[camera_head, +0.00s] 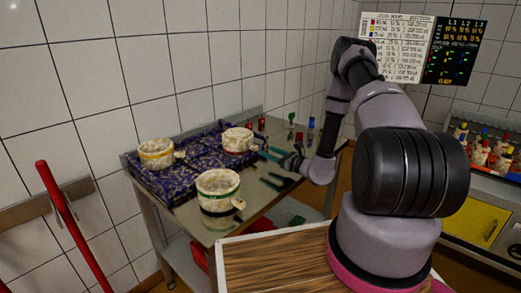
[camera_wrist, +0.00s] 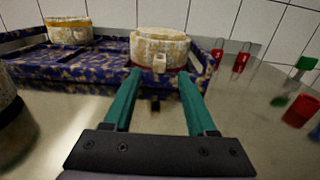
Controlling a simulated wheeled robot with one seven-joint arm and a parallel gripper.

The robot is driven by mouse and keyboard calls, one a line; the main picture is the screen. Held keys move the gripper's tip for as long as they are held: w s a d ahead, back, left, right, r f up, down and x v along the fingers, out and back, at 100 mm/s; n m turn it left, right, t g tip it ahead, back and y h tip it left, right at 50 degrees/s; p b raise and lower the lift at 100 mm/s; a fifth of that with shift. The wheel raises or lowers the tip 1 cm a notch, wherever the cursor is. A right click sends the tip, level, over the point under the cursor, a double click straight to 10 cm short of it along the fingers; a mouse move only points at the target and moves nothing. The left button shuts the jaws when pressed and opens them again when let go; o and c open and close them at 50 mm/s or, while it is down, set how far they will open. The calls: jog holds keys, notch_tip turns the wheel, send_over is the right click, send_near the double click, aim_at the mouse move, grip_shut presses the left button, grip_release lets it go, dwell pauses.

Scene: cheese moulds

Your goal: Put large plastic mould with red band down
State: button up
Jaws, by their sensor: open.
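The large plastic mould with red band (camera_head: 237,141) is off-white and sits upright at the right end of a blue patterned tray (camera_head: 183,170). My gripper (camera_head: 268,153) has teal fingers. In the wrist view the gripper (camera_wrist: 160,74) is open, its fingertips either side of the handle's line. I cannot tell whether the tips reach past the handle. Nothing is held.
A yellow-banded mould (camera_head: 156,153) sits on the tray's left part. A green-banded mould (camera_head: 218,190) stands near the metal table's front edge. Small red (camera_wrist: 241,58) and green (camera_wrist: 306,63) items stand to the right. Bare metal tabletop (camera_head: 268,180) lies right of the green-banded mould.

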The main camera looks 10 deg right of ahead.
jog(key=v, duration=0.4)
jog(key=shift+s, duration=0.1)
jog(key=s+a+r+n+g+y, duration=0.25)
jog(key=a+r+n+g, duration=0.2)
jog(key=r, duration=0.45)
jog(key=s+a+r+n+g+y, duration=0.2)
jog(key=a+r+n+g+y, duration=0.15)
jog(key=r+n, duration=0.45)
jog(key=s+a+r+n+g+h, duration=0.35)
jog(key=s+r+n+g, duration=0.25)
jog(key=s+r, duration=0.5)
jog(key=s+d+r+n+t+h, duration=0.6)
jog(key=s+d+r+h, duration=0.4)
jog(key=s+r, duration=0.3)
jog(key=shift+s+t+h, duration=0.3)
jog(key=shift+s+h, duration=0.25)
jog(key=shift+s, duration=0.2)
jog(key=shift+r, duration=0.1)
